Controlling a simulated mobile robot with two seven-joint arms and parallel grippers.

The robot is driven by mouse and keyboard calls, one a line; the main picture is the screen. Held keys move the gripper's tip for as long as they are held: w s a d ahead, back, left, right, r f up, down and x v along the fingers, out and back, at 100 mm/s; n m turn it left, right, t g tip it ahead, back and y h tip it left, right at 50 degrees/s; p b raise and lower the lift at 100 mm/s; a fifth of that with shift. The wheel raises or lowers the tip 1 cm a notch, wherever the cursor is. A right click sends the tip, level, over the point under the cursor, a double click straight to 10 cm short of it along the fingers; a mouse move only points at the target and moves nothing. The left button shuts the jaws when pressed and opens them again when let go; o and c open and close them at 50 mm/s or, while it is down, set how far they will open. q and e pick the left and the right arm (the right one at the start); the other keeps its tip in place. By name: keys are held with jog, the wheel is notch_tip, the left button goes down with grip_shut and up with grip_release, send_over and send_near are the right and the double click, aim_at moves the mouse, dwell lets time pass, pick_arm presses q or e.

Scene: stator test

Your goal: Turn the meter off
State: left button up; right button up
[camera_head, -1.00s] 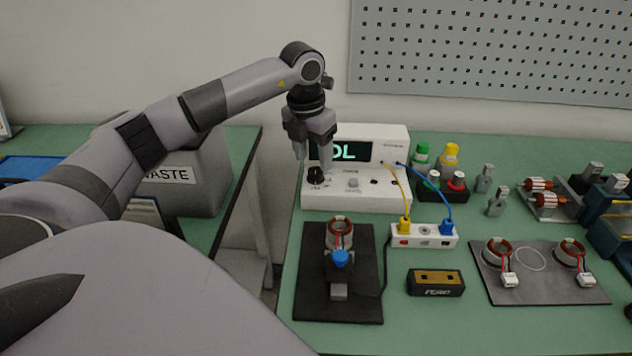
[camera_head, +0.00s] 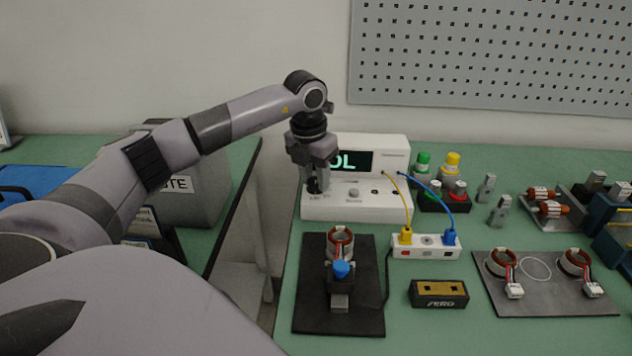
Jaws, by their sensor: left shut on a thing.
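The white meter (camera_head: 385,207) stands at the back of the green bench, its dark display lit with green characters that end in "OL". A black knob (camera_head: 314,186) sits at the left of its front panel. My left gripper (camera_head: 315,184) points down at the knob with its fingers around it, shut on it. The gripper hides part of the knob and the left part of the display. Yellow and blue leads run from the meter to a white terminal block (camera_head: 425,252). My right gripper is not in view.
A stator with a blue knob stands on a black plate (camera_head: 310,310) in front of the meter. Colored caps (camera_head: 445,205) stand right of it. A dark block (camera_head: 438,300) and a grey mat (camera_head: 540,297) with two stators lie front right. A grey waste bin (camera_head: 205,215) stands left, across a gap.

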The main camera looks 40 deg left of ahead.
pick_arm(q)
jog(key=n+p, duration=0.1)
jog(key=n, duration=0.2)
jog(key=shift+r, duration=0.1)
jog(key=n+y+p, duration=0.1)
jog(key=n+p, duration=0.1)
jog(key=n, duration=0.2)
jog(key=shift+g, duration=0.3)
jog(key=n+p, duration=0.1)
jog(key=n, duration=0.3)
jog(key=shift+n+g, duration=0.3)
jog(key=shift+n, duration=0.1)
jog(key=shift+a+n+y+p, duration=0.15)
jog(key=shift+n+y+p, duration=0.2)
jog(key=shift+n, duration=0.45)
jog(key=o, duration=0.8)
jog(key=shift+s, duration=0.15)
